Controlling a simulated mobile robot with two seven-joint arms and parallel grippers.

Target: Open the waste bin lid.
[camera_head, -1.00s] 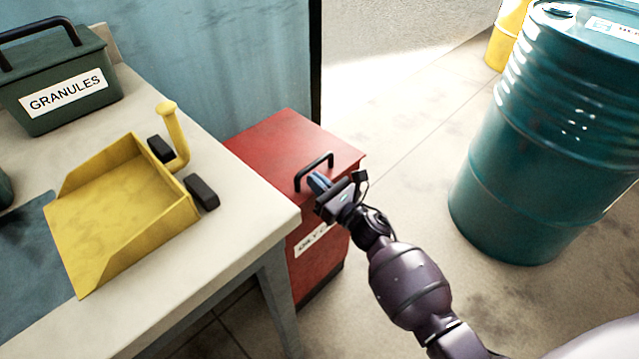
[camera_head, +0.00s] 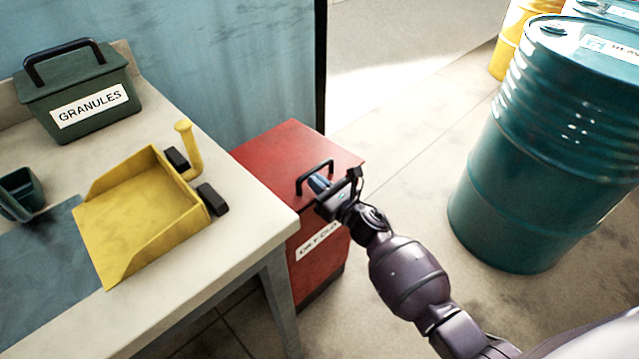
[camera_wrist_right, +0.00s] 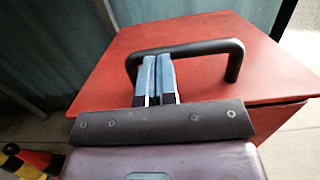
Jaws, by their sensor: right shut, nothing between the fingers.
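The red waste bin (camera_head: 318,268) stands beside the table, with a white label on its front partly hidden by my arm. Its red lid (camera_head: 285,150) lies flat on top and looks closed. A black bar handle (camera_head: 315,172) stands up from the lid; it also shows in the right wrist view (camera_wrist_right: 205,48). My right gripper (camera_head: 318,182) is at the handle with its blue fingers (camera_wrist_right: 156,75) together and empty. The fingertips reach the left part of the bar in the wrist view; I cannot tell whether they pass under it or touch it. My left gripper is out of view.
The table (camera_head: 255,225) borders the bin on the left and carries a yellow dustpan (camera_head: 145,205), a green GRANULES box (camera_head: 75,95) and a small dark green container (camera_head: 20,192). A teal drum (camera_head: 545,150) stands at right. Floor between bin and drum is clear.

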